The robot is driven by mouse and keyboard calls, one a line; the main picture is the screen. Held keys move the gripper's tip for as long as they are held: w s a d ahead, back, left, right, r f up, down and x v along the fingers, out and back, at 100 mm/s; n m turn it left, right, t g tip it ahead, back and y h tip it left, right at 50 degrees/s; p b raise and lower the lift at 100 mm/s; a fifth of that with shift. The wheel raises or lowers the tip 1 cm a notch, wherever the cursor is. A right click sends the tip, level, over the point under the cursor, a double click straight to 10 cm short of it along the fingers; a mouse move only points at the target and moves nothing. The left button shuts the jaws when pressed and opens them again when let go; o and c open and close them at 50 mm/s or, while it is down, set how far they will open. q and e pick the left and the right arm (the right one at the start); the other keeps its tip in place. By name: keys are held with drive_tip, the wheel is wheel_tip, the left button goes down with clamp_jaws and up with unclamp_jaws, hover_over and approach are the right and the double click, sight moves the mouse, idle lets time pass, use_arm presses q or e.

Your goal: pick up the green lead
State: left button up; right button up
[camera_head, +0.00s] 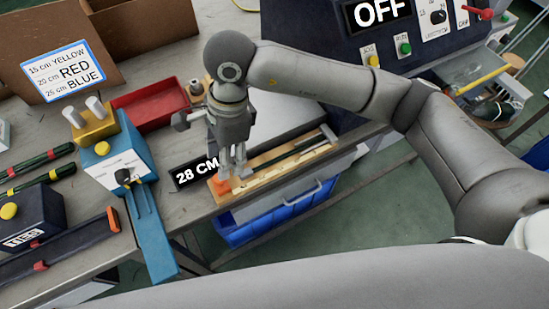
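No lead that I can clearly call green shows. Dark green rod-like items (38,160) with red and yellow marks lie at the left edge, and I cannot tell if they are leads. A thin dark strip (290,150) lies along a wooden measuring board (262,184) at the table's front edge. My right gripper (234,171) points down over the board's left end, just behind an orange block (223,187). Its two fingers look apart, with nothing clearly between them. Whether they touch the board is unclear. My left gripper is out of view.
A blue device (122,165) with a yellow top stands left of the board, and a red tray (150,107) behind. A dark machine with an OFF display (378,12) stands at the back. A blue drawer (280,212) hangs below the table.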

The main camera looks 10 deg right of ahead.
drive_tip(key=w+d+t+h, duration=0.1)
drive_tip(key=w+d+h, duration=0.1)
drive_tip(key=w+d, duration=0.15)
drive_tip(key=b, duration=0.3)
hover_over(250, 170)
drive_tip(key=f, duration=0.5)
drive_tip(key=shift+w+a, duration=0.15)
drive_tip(key=shift+w, duration=0.1)
drive_tip(key=f, duration=0.2)
drive_tip(key=f+b, duration=0.1)
drive_tip(key=f, duration=0.2)
drive_tip(key=shift+s+f, duration=0.2)
drive_tip(key=shift+f, duration=0.1)
clamp_jaws()
